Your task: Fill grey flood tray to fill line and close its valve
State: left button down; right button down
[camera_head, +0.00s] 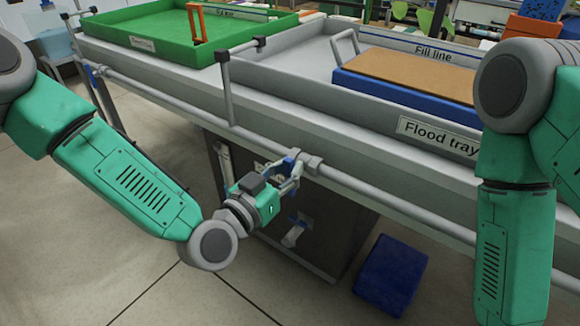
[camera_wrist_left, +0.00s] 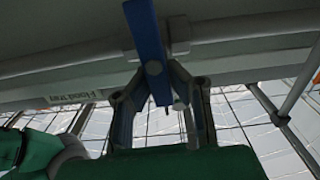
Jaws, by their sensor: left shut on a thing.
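The grey flood tray (camera_head: 285,82) lies on the bench at the right, labelled "Flood tray". A blue fill line (camera_head: 388,40) marks its far inner wall. I cannot make out a water level in it. A blue valve handle (camera_head: 291,161) sits on the pipe along the bench front; it also shows in the left wrist view (camera_wrist_left: 147,40), slanting down between the fingers. My left gripper (camera_head: 290,176) is shut on this handle, with its fingers (camera_wrist_left: 162,92) on either side of it. My right arm shows at the right, but its gripper is out of view.
A blue block with a brown top (camera_head: 410,72) lies in the grey tray. A green tray (camera_head: 150,30) with an orange handle stands at the left. A blue box (camera_head: 391,275) stands on the floor. The left floor is clear.

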pick_arm(q)
jog(key=n, duration=0.1)
jog(key=n+p, duration=0.1)
jog(key=shift+w+a+n, duration=0.15)
jog(key=shift+a+n, duration=0.15)
jog(key=shift+n, duration=0.1)
jog(key=shift+w+a+f+n, duration=0.1)
jog(key=shift+a+f+n, duration=0.05)
jog(key=shift+n, duration=0.8)
jog(key=shift+w+a+f+n, duration=0.1)
jog(key=shift+n, duration=0.85)
jog(key=c, duration=1.5)
grip_release()
jog(key=shift+s+a, duration=0.1)
jog(key=v, duration=1.1)
jog(key=shift+s+a+f, duration=0.1)
jog(key=shift+s+a, duration=0.15)
jog(key=shift+s, duration=0.05)
